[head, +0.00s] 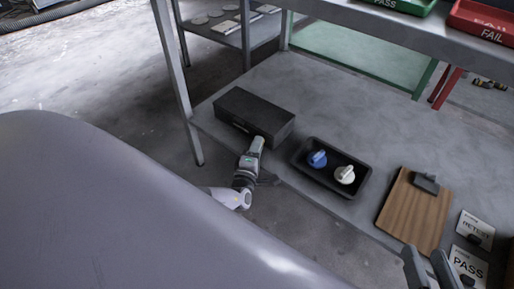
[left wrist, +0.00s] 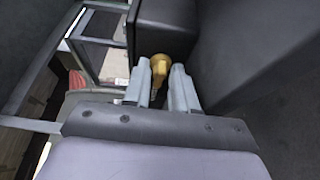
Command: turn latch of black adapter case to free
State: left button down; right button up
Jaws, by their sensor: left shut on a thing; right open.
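The black adapter case (head: 250,112) sits on the grey lower shelf, left of the dark tray. My left gripper (head: 259,141) is at the case's front face, near its right end. In the left wrist view the two pale fingers (left wrist: 167,82) are shut on a brass-coloured latch (left wrist: 160,66) at the dark case face (left wrist: 166,24). The fingers hide part of the latch, and its exact angle is hard to tell. My right gripper (head: 430,268) is open and empty at the lower right of the head view, away from the case.
A dark tray (head: 302,164) holds a blue knob (head: 318,159) and a white knob (head: 345,174). A wooden clipboard (head: 412,212), a RETEST card (head: 476,229) and a PASS card (head: 468,264) lie to the right. A table leg (head: 178,85) stands left of the case.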

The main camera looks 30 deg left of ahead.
jog(key=shift+f, duration=0.1)
pick_arm(q)
jog(key=c, duration=1.2)
grip_release()
jog(key=shift+s, duration=0.1)
pick_arm(e)
jog(key=shift+s+d+f, duration=0.1)
jog(key=shift+s, duration=0.1)
